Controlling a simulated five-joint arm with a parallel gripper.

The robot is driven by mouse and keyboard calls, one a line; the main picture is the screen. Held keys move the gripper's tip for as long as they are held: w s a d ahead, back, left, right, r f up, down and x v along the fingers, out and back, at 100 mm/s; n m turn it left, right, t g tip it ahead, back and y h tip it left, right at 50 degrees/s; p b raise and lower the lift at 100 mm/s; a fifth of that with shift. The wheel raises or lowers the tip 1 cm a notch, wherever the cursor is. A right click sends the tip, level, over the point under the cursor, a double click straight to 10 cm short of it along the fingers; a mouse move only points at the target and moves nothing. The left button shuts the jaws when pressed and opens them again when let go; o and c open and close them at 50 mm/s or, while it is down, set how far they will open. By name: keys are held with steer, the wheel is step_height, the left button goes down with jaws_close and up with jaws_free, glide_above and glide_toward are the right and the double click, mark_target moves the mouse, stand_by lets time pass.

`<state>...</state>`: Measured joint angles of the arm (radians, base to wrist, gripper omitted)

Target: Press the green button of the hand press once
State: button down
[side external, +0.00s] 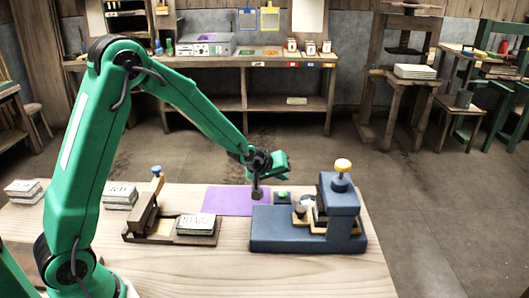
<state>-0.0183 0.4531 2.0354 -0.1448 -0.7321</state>
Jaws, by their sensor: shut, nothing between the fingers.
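The hand press (287,234) is blue, with a low base and an upright column on its right side topped by a yellow knob. The green button (282,195) is a small dark-green piece at the back of the base, left of the column. My gripper (257,197) points down just left of the green button and looks apart from it. Its fingers are shut and empty. The gap between fingertips and press base is too small to judge. Part of the press beside the column is hidden.
A wooden tray (135,238) with a stack of printed cards (196,223) stands left of the press. A purple mat (227,201) lies behind it. More card stacks (121,193) sit at the left. The front of the table is clear.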

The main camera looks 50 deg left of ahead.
steer(key=shift+r, duration=0.9)
steer(key=s+r+m+g, duration=0.2)
steer(key=s+r+m, duration=0.2)
steer(key=s+r, duration=0.85)
steer(key=s+d+r+m+g, duration=0.1)
steer(key=s+m, duration=0.3)
steer(key=s, duration=1.6)
steer(key=shift+r+m+g, duration=0.3)
